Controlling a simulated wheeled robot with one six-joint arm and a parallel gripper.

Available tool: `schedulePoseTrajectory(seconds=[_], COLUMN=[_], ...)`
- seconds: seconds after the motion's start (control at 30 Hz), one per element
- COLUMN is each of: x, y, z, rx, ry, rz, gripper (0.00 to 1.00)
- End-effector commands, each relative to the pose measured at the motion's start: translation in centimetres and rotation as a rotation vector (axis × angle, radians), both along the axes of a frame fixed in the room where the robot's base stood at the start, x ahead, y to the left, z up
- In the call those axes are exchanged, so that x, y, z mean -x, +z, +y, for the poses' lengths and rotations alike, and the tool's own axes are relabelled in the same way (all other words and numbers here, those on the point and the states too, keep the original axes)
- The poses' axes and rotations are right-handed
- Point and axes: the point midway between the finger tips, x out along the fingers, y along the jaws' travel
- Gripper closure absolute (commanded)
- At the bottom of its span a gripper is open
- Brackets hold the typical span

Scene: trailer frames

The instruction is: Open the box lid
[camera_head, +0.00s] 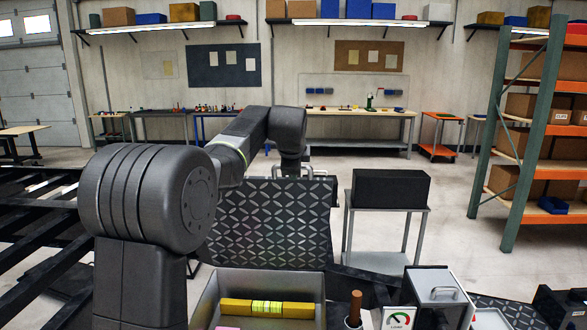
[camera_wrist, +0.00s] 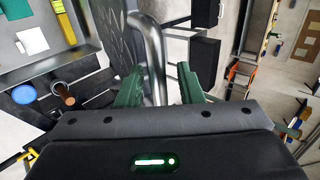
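The box (camera_head: 205,305) is in the lower middle of the head view, its interior showing. Its dark diamond-plate lid (camera_head: 270,228) stands raised, close to upright, behind the opening. In the wrist view the lid (camera_wrist: 122,45) is left of a bent metal handle (camera_wrist: 153,50). The handle passes between the two green fingers of my gripper (camera_wrist: 160,85). The left finger is very close to the bar, and a gap shows between the bar and the right finger. In the head view my arm reaches over the lid's top edge, and the fingers are hard to make out there.
A yellow spirit level (camera_head: 266,307) lies in the box. A black box on a stand (camera_head: 390,188) is behind the lid's right side. Open floor lies beyond.

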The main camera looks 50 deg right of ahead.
Motion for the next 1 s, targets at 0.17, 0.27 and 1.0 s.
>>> schedulePoseTrajectory(seconds=[0.17,0.27,1.0], x=[0.0,0.1,6.1], y=[-0.1,0.0,8.7], z=[0.0,0.1,7.1], rx=[-0.002,-0.002,0.001], ry=[0.000,0.000,0.000], rz=[0.001,0.001,-0.001], gripper=[0.67,0.67,0.67])
